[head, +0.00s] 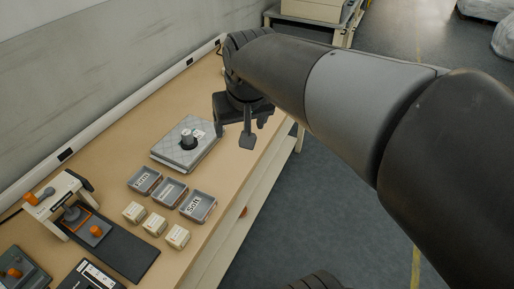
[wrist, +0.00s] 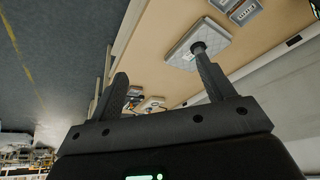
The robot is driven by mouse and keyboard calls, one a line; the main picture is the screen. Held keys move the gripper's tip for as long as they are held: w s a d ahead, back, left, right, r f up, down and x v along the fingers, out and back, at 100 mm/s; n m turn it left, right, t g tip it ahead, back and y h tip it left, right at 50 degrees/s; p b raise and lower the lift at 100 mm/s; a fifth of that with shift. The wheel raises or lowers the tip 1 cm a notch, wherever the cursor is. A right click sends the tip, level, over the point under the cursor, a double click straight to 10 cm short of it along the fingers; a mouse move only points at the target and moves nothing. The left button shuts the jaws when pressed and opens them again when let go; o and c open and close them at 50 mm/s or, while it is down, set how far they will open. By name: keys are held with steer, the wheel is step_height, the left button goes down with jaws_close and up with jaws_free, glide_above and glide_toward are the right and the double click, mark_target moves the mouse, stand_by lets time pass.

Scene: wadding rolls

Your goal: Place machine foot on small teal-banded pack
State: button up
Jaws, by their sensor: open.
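The machine foot (head: 187,142), a dark round base with a pale metal top, stands upright on a grey quilted pad (head: 171,153) on the bench. In the wrist view the pad (wrist: 181,53) lies beyond my right-hand finger, whose tip seems to overlap the foot (wrist: 199,46). My gripper (head: 244,128) is open and empty, to the right of the pad and apart from the foot; it also shows in the wrist view (wrist: 160,64). I cannot make out a teal band on any pack. Several small cream blocks (head: 155,224) lie nearer the front; their markings are too small to tell.
Three grey labelled trays (head: 170,191) sit between the pad and the cream blocks. A bench device with orange knobs (head: 66,209) and a dark mat (head: 124,258) take up the front left. The bench (head: 224,165) is bare along its right edge; open floor lies beyond.

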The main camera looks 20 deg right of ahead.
steer(key=s+d+f+t, duration=0.1)
steer(key=s+d+f, duration=0.1)
steer(key=s, duration=0.9)
steer(key=shift+f, duration=0.7)
